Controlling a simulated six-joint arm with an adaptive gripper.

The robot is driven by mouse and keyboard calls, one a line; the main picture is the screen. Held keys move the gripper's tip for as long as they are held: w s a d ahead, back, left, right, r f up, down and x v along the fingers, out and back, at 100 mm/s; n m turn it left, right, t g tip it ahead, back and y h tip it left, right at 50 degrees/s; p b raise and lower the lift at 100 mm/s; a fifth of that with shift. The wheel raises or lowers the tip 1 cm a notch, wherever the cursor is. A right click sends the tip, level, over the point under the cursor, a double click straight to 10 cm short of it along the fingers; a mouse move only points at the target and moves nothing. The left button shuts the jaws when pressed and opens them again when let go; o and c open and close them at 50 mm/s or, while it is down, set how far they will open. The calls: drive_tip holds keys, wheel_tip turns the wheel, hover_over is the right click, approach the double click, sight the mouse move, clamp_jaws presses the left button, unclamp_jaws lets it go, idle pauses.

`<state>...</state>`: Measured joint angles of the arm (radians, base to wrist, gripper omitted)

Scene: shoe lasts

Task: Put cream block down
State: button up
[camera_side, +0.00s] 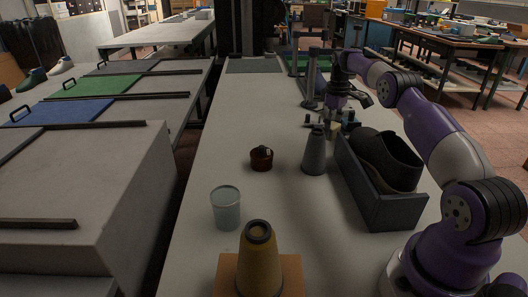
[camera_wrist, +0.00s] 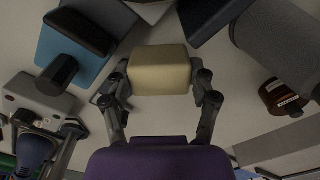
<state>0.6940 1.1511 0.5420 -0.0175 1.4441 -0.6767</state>
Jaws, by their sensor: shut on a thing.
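The cream block (camera_wrist: 160,70) sits between the two fingers of my gripper (camera_wrist: 162,86) in the wrist view, with a finger against each side. In the side view my gripper (camera_side: 337,112) points down over the far right of the table. The cream block (camera_side: 334,129) shows there only as a small pale patch, partly hidden behind the grey cone and among small things. Whether its underside touches the table is not clear.
A grey cone (camera_side: 314,153) and a dark box (camera_side: 384,203) holding a black shoe-shaped piece (camera_side: 386,160) stand close by. A brown pot (camera_side: 261,158), a pale cup (camera_side: 225,208) and a yellow cone (camera_side: 258,261) stand nearer. The table's left middle is clear.

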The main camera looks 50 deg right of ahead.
sight(331, 137)
drive_tip(key=shift+f, duration=1.8)
drive_tip(key=shift+f, duration=0.1)
drive_tip(key=o, duration=0.9)
